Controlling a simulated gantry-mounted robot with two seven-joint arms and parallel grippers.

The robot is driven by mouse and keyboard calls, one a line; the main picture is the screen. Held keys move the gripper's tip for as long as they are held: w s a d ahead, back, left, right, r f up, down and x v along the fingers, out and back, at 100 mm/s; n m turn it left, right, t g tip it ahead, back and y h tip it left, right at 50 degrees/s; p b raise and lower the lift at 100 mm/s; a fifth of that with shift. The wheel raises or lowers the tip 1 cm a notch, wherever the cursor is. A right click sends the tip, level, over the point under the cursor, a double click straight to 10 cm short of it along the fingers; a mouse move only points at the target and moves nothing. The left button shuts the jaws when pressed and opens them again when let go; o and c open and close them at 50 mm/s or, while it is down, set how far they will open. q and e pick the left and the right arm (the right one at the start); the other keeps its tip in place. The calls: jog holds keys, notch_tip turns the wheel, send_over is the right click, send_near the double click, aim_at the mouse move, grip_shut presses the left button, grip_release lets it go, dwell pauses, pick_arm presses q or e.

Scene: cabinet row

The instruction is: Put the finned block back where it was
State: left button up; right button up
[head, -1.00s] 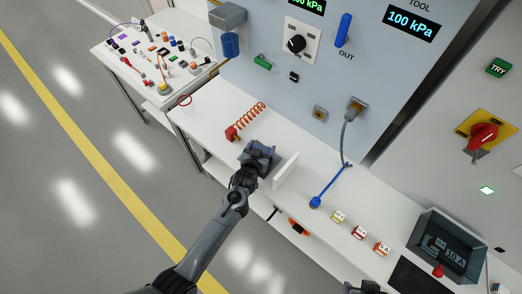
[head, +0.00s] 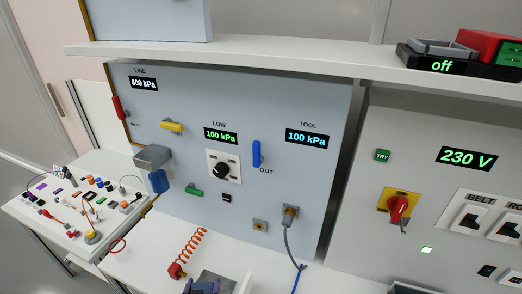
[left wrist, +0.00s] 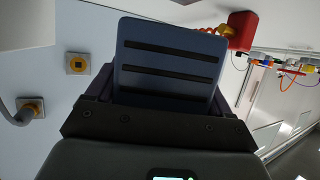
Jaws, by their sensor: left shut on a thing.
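The finned block is a dark blue-grey block (left wrist: 170,62) with black slots across its face, large in the middle of the left wrist view. My left gripper (left wrist: 163,92) is shut on it, with a finger at each side. In the head view my left gripper (head: 203,285) shows only at the bottom edge, over the white bench and right of a red fitting with an orange coiled hose. Most of the block is cut off or hard to make out there. The spot where the block stood before cannot be told. My right gripper is out of view.
The red fitting (head: 176,270) lies close left of my gripper. A white upright plate (head: 243,284) stands close to its right. Behind is the blue-grey panel (head: 290,185) with valves, a knob and a plugged grey hose (head: 300,250). A cluttered side table (head: 30,210) is at left.

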pick_arm(q)
jog(key=s+r+p, duration=0.4)
jog(key=r+p, duration=0.5)
jog(key=r, duration=0.3)
jog(key=s+a+r+p, duration=0.1)
jog(key=s+r+p, duration=0.3)
jog(key=r+p, duration=0.6)
jog(key=s+a+r+p, duration=0.1)
jog(key=s+r+p, duration=0.2)
jog(key=r+p, duration=0.6)
notch_tip(320, 180, up, 5)
jog(key=shift+s+h+p, duration=0.3)
jog(key=shift+s, duration=0.1)
